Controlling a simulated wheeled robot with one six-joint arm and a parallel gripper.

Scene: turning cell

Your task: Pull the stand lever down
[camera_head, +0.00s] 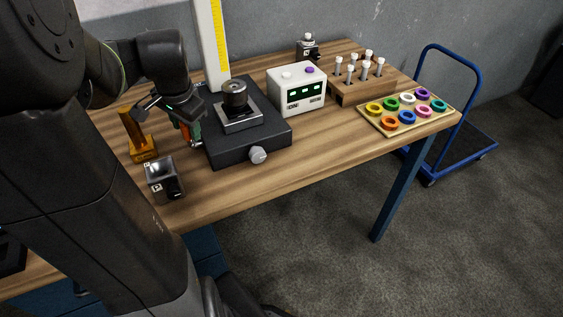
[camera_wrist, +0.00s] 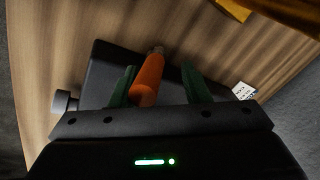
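The stand lever is an orange handle (camera_wrist: 148,78) with a metal end in the wrist view. It lies between the two green fingers of my gripper (camera_wrist: 159,70), closer to the left finger, with a clear gap to the right one. My gripper is open around it; I cannot tell whether the left finger touches it. In the head view my gripper (camera_head: 190,135) is at the left side of the black stand base (camera_head: 245,143), and the lever is mostly hidden. The stand has a pale column (camera_head: 208,45) with a yellow scale. A dark round part (camera_head: 235,93) sits on a metal block on the base.
An orange-yellow bracket (camera_head: 140,140) and a small metal block (camera_head: 163,178) stand close to my gripper. A white display box (camera_head: 297,90), a wooden peg block (camera_head: 362,90) and a tray of coloured rings (camera_head: 385,127) are farther right. The front table strip is clear.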

